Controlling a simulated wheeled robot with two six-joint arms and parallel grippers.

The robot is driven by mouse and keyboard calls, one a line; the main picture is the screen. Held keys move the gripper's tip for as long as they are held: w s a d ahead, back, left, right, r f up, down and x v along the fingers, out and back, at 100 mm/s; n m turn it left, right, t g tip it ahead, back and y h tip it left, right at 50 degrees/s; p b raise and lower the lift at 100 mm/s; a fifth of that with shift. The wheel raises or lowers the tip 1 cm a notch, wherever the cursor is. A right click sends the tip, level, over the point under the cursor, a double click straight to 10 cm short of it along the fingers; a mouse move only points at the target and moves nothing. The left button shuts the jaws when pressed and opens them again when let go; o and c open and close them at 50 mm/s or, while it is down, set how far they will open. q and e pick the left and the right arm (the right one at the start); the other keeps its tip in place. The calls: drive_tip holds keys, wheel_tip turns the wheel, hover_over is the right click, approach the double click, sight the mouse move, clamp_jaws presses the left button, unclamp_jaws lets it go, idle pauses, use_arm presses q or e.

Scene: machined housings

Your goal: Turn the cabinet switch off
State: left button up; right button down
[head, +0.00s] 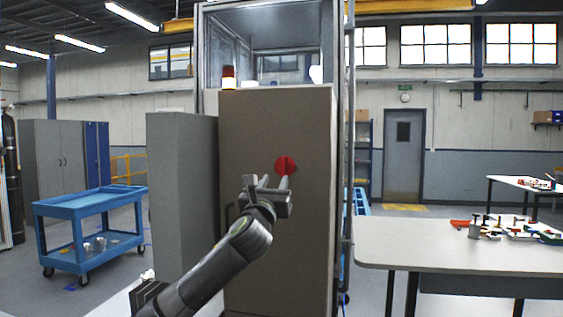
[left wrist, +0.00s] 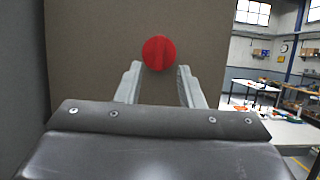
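The cabinet (head: 290,230) is a tall brown-grey box with a flat front, straight ahead in the head view. Its switch is a round red knob (head: 286,165) on the upper front. In the left wrist view the red knob (left wrist: 158,53) shows a raised grip bar that looks upright. My left gripper (head: 268,181) is open and empty in front of the cabinet, just below and left of the knob in the head view. In the left wrist view its fingers (left wrist: 160,84) stand apart on either side below the knob. I cannot tell whether they touch it. My right gripper is not in view.
A grey panel (head: 183,190) stands left of the cabinet. A blue cart (head: 88,203) is farther left. A work table (head: 465,255) with small parts is at the right. An amber beacon (head: 228,78) sits on top of the cabinet. The space before the knob looks clear.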

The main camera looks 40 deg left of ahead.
sight(282, 164)
use_arm(q)
drive_tip(key=p+x, duration=0.2)
drive_tip(key=x, duration=0.6)
drive_tip(key=shift+w+a+p, duration=0.15)
drive_tip(key=shift+w+p, duration=0.2)
drive_tip(key=shift+w, duration=0.05)
drive_tip(key=shift+c, duration=0.4)
clamp_jaws()
